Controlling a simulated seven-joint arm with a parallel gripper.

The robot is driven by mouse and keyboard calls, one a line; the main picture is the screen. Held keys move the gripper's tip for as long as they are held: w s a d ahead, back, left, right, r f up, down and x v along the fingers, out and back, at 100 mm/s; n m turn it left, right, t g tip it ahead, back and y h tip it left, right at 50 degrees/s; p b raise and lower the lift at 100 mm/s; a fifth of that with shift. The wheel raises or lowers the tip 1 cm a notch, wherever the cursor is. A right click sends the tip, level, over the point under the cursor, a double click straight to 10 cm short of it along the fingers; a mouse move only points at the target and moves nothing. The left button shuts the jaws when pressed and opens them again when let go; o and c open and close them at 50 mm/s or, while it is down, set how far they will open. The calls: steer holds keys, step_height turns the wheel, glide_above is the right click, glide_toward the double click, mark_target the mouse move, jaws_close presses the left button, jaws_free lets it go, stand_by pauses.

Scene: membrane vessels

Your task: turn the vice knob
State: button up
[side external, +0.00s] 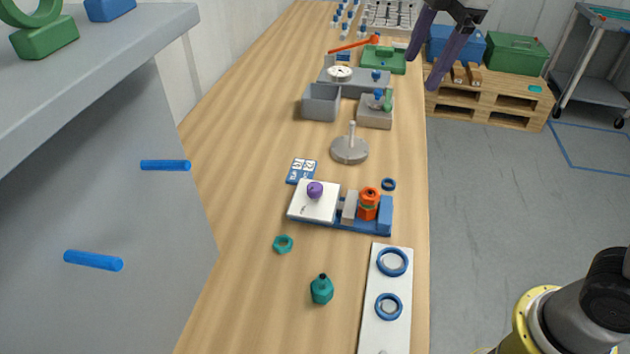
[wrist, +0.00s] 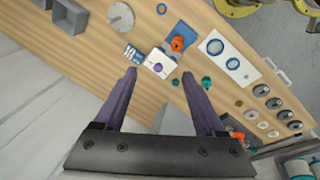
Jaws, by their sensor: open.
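The vice has a blue base (side external: 347,226) near the middle of the table, with a grey jaw (side external: 349,207) and a blue end block (side external: 385,213). An orange part (side external: 369,197) stands between them. A purple round knob (side external: 315,190) sits on the white block (side external: 318,209) at the vice's left. In the wrist view the knob (wrist: 158,69) appears between my fingertips, well beyond them. My gripper (side external: 422,74) is open and empty, high at the top of the side view, apart from the vice. Its purple fingers also show spread in the wrist view (wrist: 159,74).
A blue-and-white card (side external: 301,171) lies behind the white block. A teal nut (side external: 283,244) and teal bottle (side external: 322,289) stand in front. A white plate with blue rings (side external: 387,285) is at front right. A grey disc with a post (side external: 350,150) stands behind.

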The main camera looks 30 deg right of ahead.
steer(key=w+a+f+n+g, duration=0.25)
steer(key=w+a+f, duration=0.25)
steer(key=w+a, duration=0.25)
steer(key=n, duration=0.1)
glide_toward(314, 187)
steer(key=shift+g+h, duration=0.25)
steer(key=shift+h, duration=0.05)
steer(key=f, duration=0.9)
steer(key=shift+w+a, duration=0.15)
steer(key=shift+w, duration=0.05)
steer(key=shift+c, duration=0.2)
steer(key=shift+r, duration=0.1)
jaws_close()
